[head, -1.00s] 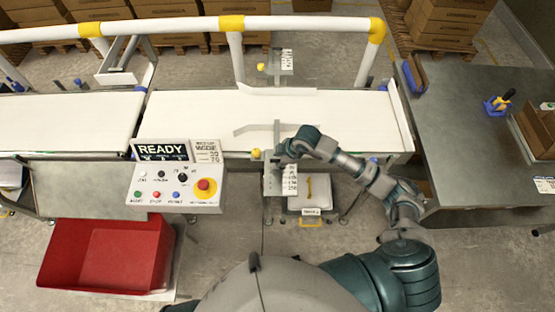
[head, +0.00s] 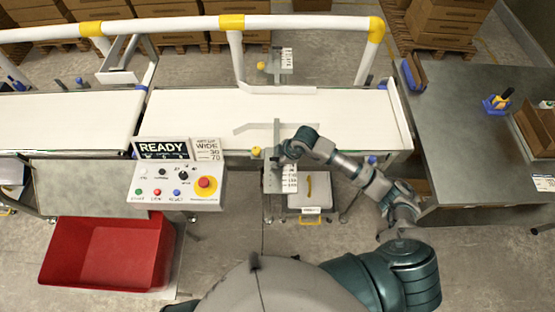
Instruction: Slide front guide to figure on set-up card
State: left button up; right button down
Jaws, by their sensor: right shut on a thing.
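The front guide (head: 262,127) is a thin pale rail with an angled left end, lying over the near half of the white belt. Its dark rod (head: 276,135) runs back toward me to a bracket with a white scale plate (head: 290,180); the scale figures are too small to read. A yellow knob (head: 256,151) sits left of the rod. My right gripper (head: 281,161) is shut at the bracket end of the rod; its fingers are hardly distinguishable. The set-up card (head: 207,150) beside the READY display shows "WIDE", "30" and "70". My left gripper is out of view.
The rear guide (head: 280,90) lies along the belt's far side, with its own scale (head: 287,58). The control panel (head: 178,187) with a red stop button stands left of my right gripper. A red bin (head: 107,254) is at lower left, a grey table (head: 460,120) at right.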

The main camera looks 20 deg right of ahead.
jog(key=shift+s+r, duration=0.1)
jog(key=shift+s, duration=0.05)
jog(key=c, duration=1.3)
grip_release()
jog(key=shift+a, duration=0.1)
jog(key=shift+c, duration=0.2)
jog(key=shift+o, duration=1.1)
jog(key=shift+w, duration=0.25)
jog(key=v, duration=1.1)
jog(key=shift+d+r, duration=0.25)
jog(key=shift+d, duration=0.05)
jog(key=shift+s, duration=0.1)
